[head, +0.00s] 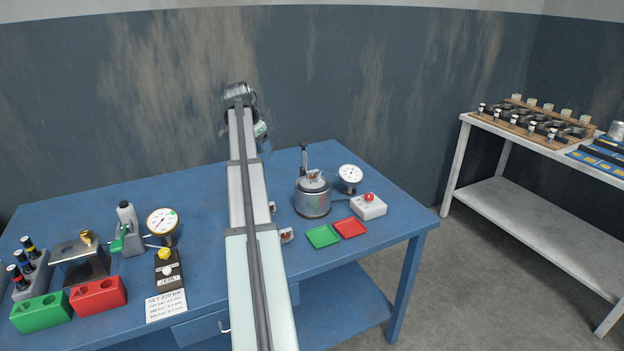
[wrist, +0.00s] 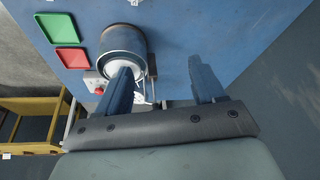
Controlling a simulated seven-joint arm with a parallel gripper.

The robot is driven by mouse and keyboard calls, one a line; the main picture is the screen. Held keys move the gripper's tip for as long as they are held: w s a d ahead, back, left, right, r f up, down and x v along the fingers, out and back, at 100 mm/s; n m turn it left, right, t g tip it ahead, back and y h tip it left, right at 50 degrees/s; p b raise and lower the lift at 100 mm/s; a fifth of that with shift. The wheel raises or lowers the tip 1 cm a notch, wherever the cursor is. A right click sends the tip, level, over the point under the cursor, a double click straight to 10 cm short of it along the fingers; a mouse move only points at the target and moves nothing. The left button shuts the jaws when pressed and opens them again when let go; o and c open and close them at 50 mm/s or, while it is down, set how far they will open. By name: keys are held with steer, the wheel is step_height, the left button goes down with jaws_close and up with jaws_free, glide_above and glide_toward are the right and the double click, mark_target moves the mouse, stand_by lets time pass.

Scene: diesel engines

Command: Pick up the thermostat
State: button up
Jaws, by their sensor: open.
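A small metal part with reddish areas (head: 313,175), which may be a thermostat, sits on top of the round metal pot (head: 313,202). Two similar small parts lie at the right edge of my arm, one nearer (head: 286,236) and one farther (head: 272,207), both partly hidden. I cannot tell which is the thermostat. In the wrist view my gripper (wrist: 160,72) is open, with its fingers wide apart and nothing seen held. Its left finger overlaps the pot (wrist: 124,42); the right finger is over blue table. In the head view the fingers are not clearly seen.
Beside the pot are a dial gauge (head: 350,176), a white box with red button (head: 368,206), a green tray (head: 322,237) and a red tray (head: 349,228). The table's back right is clear.

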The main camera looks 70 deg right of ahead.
steer(key=s+d+r+m+g, duration=0.2)
steer(key=s+d+m, duration=0.1)
steer(key=s, duration=0.8)
glide_toward(312, 171)
steer(key=shift+m+y, duration=0.3)
steer(key=x, duration=0.4)
steer(key=shift+s+d+f, duration=0.1)
steer(key=shift+d+f, duration=0.1)
steer(key=shift+f, duration=0.1)
steer(key=shift+x, duration=2.75)
steer(key=shift+d, duration=0.15)
steer(key=shift+r, duration=0.15)
steer(key=c, duration=0.9)
